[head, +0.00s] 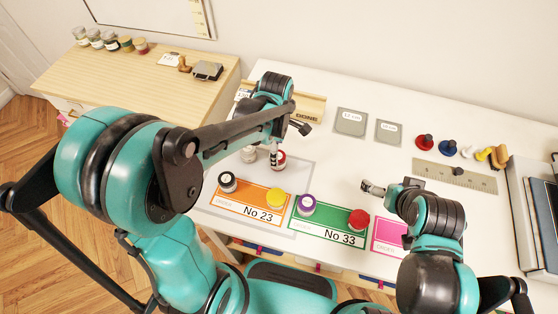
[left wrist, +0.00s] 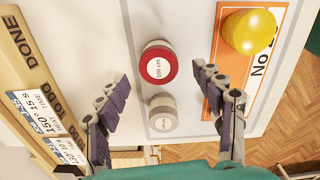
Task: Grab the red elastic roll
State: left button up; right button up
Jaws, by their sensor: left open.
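The red elastic roll (left wrist: 158,65), with a white face reading 100 cm, stands on a pale grey mat on the white table. It shows in the head view (head: 281,161), partly hidden behind my left gripper (head: 275,154). In the left wrist view my left gripper (left wrist: 160,82) is open and empty. Its fingers are apart on either side, with the red roll between and just beyond the tips. A whitish-grey roll (left wrist: 163,113) stands close beside the red one, between the fingers. My right gripper (head: 373,188) hovers over the table, away from the roll; its jaws are unclear.
A wooden DONE/TO DO board (head: 312,107) lies behind.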

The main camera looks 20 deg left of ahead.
pick_arm(q)
notch_tip(320, 180, down, 4)
jog(key=shift+w+d+f+b, duration=0.15)
jog(key=shift+f+b, duration=0.1)
jog(key=shift+b, duration=0.55)
jog(key=shift+r, duration=0.1)
jog(key=c, duration=1.2)
